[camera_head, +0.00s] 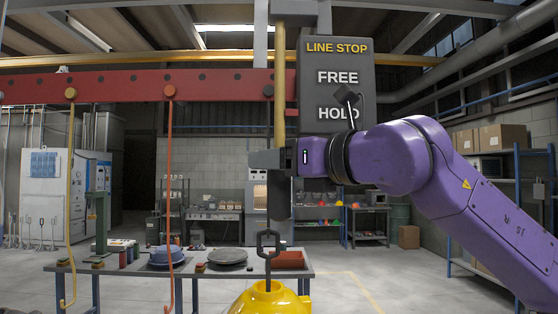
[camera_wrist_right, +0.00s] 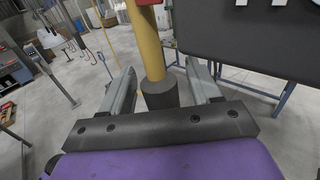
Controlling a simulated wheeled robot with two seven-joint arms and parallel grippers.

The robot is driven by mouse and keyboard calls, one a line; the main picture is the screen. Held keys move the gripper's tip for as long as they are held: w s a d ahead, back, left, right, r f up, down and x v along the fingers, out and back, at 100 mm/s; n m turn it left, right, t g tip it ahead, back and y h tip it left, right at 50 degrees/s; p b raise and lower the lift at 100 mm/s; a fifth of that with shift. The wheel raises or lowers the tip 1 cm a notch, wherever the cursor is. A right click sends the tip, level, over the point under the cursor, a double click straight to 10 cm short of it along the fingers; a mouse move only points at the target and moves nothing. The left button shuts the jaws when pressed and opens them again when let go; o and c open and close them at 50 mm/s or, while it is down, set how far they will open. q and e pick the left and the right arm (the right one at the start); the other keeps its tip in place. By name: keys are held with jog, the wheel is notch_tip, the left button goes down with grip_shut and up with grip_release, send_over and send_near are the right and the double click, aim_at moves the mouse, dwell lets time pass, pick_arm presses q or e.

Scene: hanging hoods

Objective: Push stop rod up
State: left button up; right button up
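The stop rod (camera_head: 280,85) is a yellow upright bar beside the dark LINE STOP panel (camera_head: 338,60), passing the end of the red beam. My right gripper (camera_head: 266,160) is level with the rod's lower part, its arm reaching in from the right. In the wrist view the rod (camera_wrist_right: 150,45) ends in a dark cylinder between my right gripper's two fingers (camera_wrist_right: 162,85). Gaps show on both sides, so the fingers look open around it. A dark upright piece (camera_head: 279,200) hangs below the gripper; I cannot tell whether it belongs to the rod. My left gripper is not in view.
A red beam (camera_head: 130,85) crosses at the left with a yellow hook (camera_head: 70,200) and an orange hook (camera_head: 169,200) hanging from it. A yellow hood (camera_head: 270,300) with a dark hook (camera_head: 268,245) is below. A table (camera_head: 210,272) stands behind.

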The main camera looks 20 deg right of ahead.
jog(key=b+v, duration=0.4)
jog(key=v, duration=0.6)
jog(key=shift+s+b, duration=0.3)
jog(key=shift+b, duration=0.1)
jog(key=shift+d, duration=0.2)
